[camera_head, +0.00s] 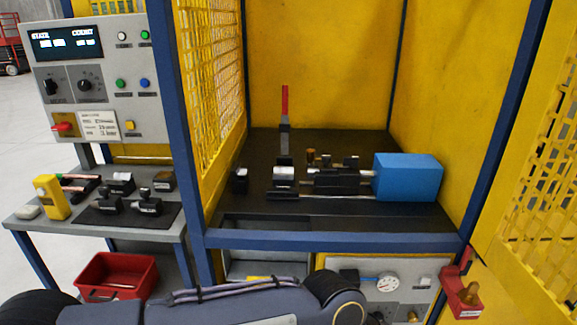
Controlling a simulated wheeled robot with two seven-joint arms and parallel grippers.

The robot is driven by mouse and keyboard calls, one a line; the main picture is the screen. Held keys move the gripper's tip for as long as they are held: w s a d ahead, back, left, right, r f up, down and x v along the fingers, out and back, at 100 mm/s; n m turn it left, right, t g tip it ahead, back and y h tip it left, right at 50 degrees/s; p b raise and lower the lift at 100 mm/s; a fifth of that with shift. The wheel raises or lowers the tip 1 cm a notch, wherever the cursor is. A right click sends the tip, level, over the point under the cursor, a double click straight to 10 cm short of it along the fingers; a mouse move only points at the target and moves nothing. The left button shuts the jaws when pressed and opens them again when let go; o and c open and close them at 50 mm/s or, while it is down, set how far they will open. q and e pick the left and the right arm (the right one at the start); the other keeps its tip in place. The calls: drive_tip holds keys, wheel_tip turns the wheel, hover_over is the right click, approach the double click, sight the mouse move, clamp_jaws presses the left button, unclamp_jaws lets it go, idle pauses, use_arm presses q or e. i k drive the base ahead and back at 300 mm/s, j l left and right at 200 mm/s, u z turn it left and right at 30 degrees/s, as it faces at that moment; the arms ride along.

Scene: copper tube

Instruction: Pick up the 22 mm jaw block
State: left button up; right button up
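Several small dark blocks lie on the grey side table (45,226) at the left. Two black blocks with silver posts, one on the left (107,204) and one on the right (147,206), sit on a black mat (120,219). Another dark block with a silver top (121,183) and a dark block with a brownish top (164,181) stand behind them. Their labels are too small to read, so I cannot tell which is the 22 mm jaw block. My arm crosses the bottom of the view, but neither gripper shows.
A yellow device (49,196) stands at the table's left. A red bin (117,274) is below. A blue post (178,120) and yellow mesh (212,80) separate the table from the machine with a blue housing (408,177). A control panel (92,78) rises behind the table.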

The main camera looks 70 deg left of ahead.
sight(282, 176)
drive_tip(key=j, duration=1.3)
drive_tip(key=u, duration=0.45)
drive_tip(key=i+j+u, duration=0.1)
drive_tip(key=u, duration=0.75)
drive_tip(key=i+u, duration=0.1)
drive_tip(key=u, duration=0.8)
drive_tip(key=i+u, duration=0.1)
drive_tip(key=u, duration=0.8)
drive_tip(key=i+l+u, duration=0.1)
drive_tip(key=u, duration=0.3)
